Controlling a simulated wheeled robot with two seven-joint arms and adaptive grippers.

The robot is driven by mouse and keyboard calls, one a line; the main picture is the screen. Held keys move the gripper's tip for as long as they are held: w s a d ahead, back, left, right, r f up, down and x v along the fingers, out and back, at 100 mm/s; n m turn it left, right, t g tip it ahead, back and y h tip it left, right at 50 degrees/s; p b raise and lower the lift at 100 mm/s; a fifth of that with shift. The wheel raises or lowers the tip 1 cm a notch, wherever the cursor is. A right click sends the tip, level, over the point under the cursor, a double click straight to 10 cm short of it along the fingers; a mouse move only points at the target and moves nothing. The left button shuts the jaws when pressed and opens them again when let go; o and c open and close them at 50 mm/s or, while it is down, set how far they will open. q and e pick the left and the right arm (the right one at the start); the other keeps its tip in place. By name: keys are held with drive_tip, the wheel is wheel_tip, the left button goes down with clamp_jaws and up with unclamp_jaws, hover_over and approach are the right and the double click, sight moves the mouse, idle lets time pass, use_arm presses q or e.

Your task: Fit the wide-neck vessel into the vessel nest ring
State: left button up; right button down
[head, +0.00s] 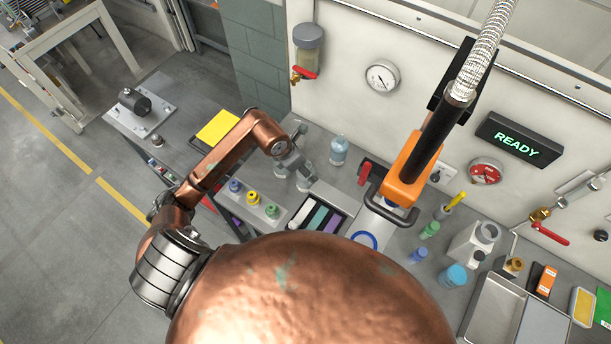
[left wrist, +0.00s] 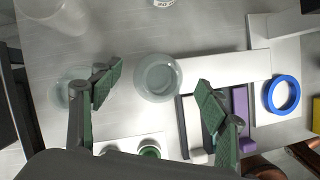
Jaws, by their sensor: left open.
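My left gripper (head: 293,160) is open above the bench. In the left wrist view its green-padded fingers (left wrist: 158,96) stand apart, with a clear round glass vessel (left wrist: 158,77) in the gap between them. Its broad round mouth looks like that of the wide-neck vessel; I cannot tell whether the pads touch it. A second clear vessel (left wrist: 66,90) is partly behind the left finger. In the head view a glass vessel (head: 304,182) shows just below the gripper. A blue ring (left wrist: 281,95), apparently the nest ring, lies on a pale plate to the right; it also shows empty in the head view (head: 365,240).
A bottle with bluish liquid (head: 338,150) stands right of the gripper. A tray of coloured strips (head: 318,214) and a rack of capped vials (head: 253,198) are in front. An orange lifting handle (head: 408,172) hangs from a hose near the ring.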

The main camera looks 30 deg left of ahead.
use_arm(q)
drive_tip(key=shift+x, duration=0.75)
drive_tip(key=shift+c, duration=0.3)
clamp_jaws()
